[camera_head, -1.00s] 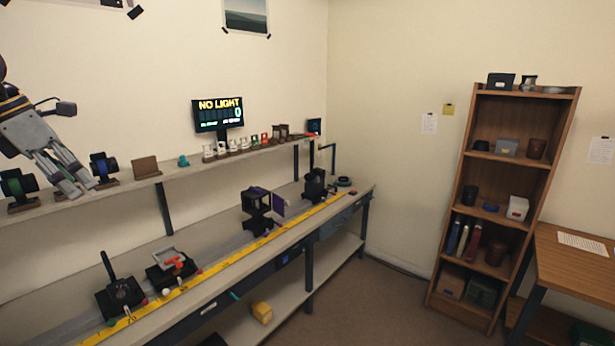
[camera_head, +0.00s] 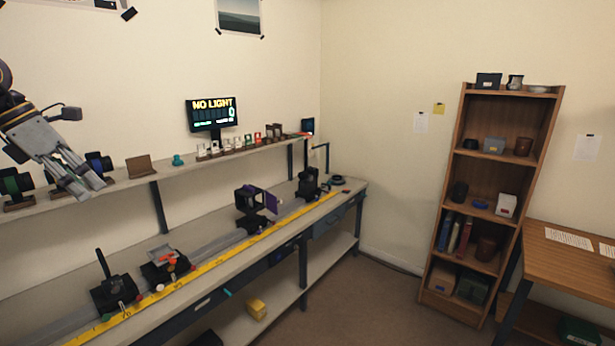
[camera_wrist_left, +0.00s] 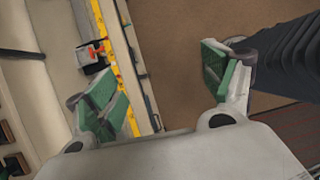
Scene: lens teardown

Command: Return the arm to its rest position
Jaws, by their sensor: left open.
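My left gripper (camera_head: 82,186) is raised at the left edge of the head view, in front of the wall shelf, with nothing between its fingers. In the left wrist view its two green-padded fingers (camera_wrist_left: 165,85) stand wide apart, with floor and the bench edge beyond them. My right gripper is in neither view.
The long bench (camera_head: 222,278) carries a yellow rule (camera_head: 215,262), a black post mount (camera_head: 115,292), a mount with a red part (camera_head: 165,265) and a black cube mount (camera_head: 250,200). The wall shelf (camera_head: 190,165) holds small items below a "NO LIGHT" display (camera_head: 212,115). A bookcase (camera_head: 450,235) stands right.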

